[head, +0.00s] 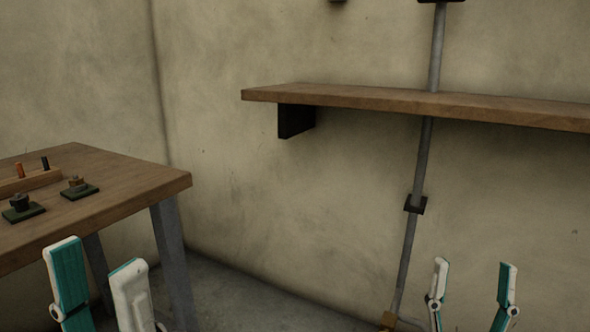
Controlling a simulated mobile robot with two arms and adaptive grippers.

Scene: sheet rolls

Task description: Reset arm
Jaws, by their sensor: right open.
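My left gripper (98,258) shows at the bottom left, in front of the wooden table. Its two white and teal fingers stand apart with nothing seen between them, so it is open. My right gripper (473,266) shows at the bottom right, in front of the wall and below the shelf. Its two fingers are spread wide and the gap between them is empty. The lower parts of both grippers and most of both arms are cut off by the bottom edge of the view. No sheet roll shows.
A wooden table (130,183) at left holds two small dark blocks on green bases (22,210) (78,186) and a wooden rack (30,180) with upright pegs. A bare wooden shelf (400,101) is on the wall. A grey pipe (415,170) runs down the wall. Floor (240,300) between is clear.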

